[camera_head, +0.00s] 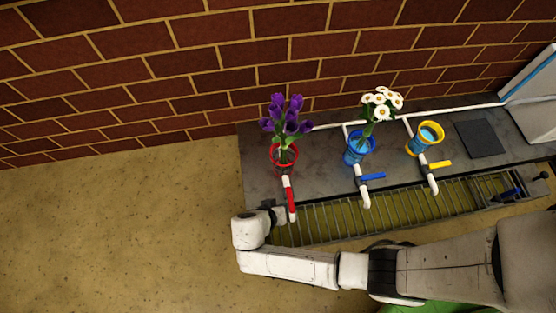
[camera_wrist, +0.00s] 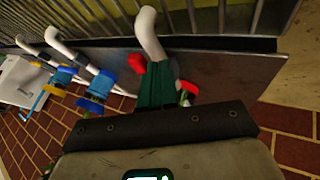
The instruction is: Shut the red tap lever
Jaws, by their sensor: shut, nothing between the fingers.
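The red tap lever (camera_head: 291,202) lies along its white spout pipe (camera_head: 286,183) in the head view, in front of the red pot (camera_head: 284,156) with purple flowers. In the wrist view the red lever (camera_wrist: 137,63) shows just left of my fingertips, close to the white pipe (camera_wrist: 150,35). My gripper (camera_wrist: 157,72) is shut and empty, its dark green fingers pointing at the pipe. In the head view my gripper (camera_head: 277,210) is mostly hidden by my wrist, left of the lever. I cannot tell whether the fingers touch the lever.
The blue lever (camera_head: 373,176) and yellow lever (camera_head: 440,165) sit crosswise on their pipes to the right. A blue pot (camera_head: 358,147) holds white flowers; a yellow pot (camera_head: 427,137) holds no flowers. A metal grating (camera_head: 400,207) runs below the spouts. A brick wall (camera_head: 200,75) stands behind.

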